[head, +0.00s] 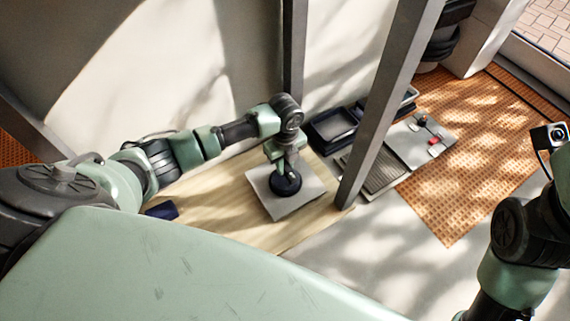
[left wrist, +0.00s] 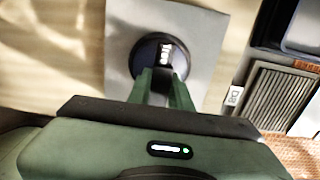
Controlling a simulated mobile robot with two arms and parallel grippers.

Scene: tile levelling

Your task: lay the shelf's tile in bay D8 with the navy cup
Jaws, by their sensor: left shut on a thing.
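The tile (head: 302,197) is a pale grey square over the light wooden shelf (head: 225,205). It also shows in the left wrist view (left wrist: 120,32). The round navy cup (head: 285,187) sits against the tile's top face, near its middle. It also shows in the left wrist view (left wrist: 150,50), with pale lettering. My left gripper (head: 284,165) points down and is shut on the cup's handle, which the fingers partly hide. I cannot tell whether the tile touches the shelf. Bay D8 (head: 374,172) is a ribbed grey bed; its "D8" label (left wrist: 234,97) shows in the left wrist view. My right gripper is out of view.
A dark upright post (head: 385,105) stands between the shelf and bay. Dark trays (head: 334,127) lie behind the bay. A laid grey tile (head: 408,145) with small red and dark pieces adjoins it. A navy object (head: 163,210) lies on the shelf's left. Orange perforated matting (head: 450,195) lies right.

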